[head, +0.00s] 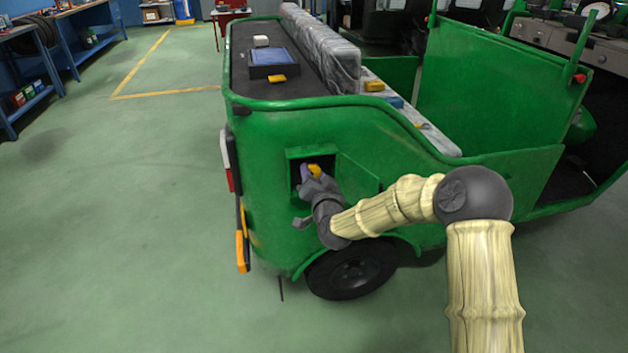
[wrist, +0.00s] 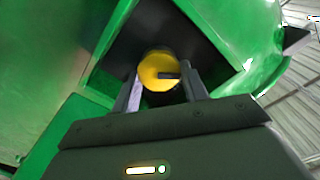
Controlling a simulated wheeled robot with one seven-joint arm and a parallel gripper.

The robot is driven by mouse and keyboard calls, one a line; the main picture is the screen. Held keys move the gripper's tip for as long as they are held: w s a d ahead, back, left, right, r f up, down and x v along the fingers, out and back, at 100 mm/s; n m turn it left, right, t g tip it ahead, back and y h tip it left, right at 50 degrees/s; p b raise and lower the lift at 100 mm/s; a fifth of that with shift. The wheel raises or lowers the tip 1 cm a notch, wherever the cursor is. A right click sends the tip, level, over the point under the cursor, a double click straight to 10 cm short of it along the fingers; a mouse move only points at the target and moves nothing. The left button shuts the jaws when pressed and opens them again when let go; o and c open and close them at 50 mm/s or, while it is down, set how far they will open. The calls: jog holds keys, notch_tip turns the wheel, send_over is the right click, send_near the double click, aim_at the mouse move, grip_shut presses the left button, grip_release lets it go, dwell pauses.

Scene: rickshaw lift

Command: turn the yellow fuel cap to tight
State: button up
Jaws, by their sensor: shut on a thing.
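The yellow fuel cap (wrist: 158,70) sits in a dark square recess in the green rickshaw's side. It also shows in the head view (head: 315,169), partly hidden by my gripper. In the wrist view it is round, with a short dark bar on its face. My gripper (wrist: 163,85) reaches into the recess with one finger on each side of the cap, shut on it. The cap's exact turn angle cannot be read.
The green rickshaw (head: 270,131) fills the middle, with a rear wheel (head: 350,272) below my wrist. An open green flap (head: 358,185) stands right of the recess. A blue-topped box (head: 273,62) rests on the rear deck. The floor at left is clear.

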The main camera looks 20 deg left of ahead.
jog(key=m+b, duration=0.1)
jog(key=m, duration=0.3)
jog(key=shift+d+f+m+b, duration=0.1)
jog(key=shift+f+m+b, duration=0.1)
jog(key=shift+m+b, duration=0.65)
jog(key=shift+m, duration=0.95)
jog(key=o, duration=1)
jog(key=shift+r, duration=0.1)
jog(key=p+v, duration=0.1)
jog(key=v, duration=1.6)
jog(key=shift+s+p, duration=0.2)
jog(key=shift+p, duration=0.15)
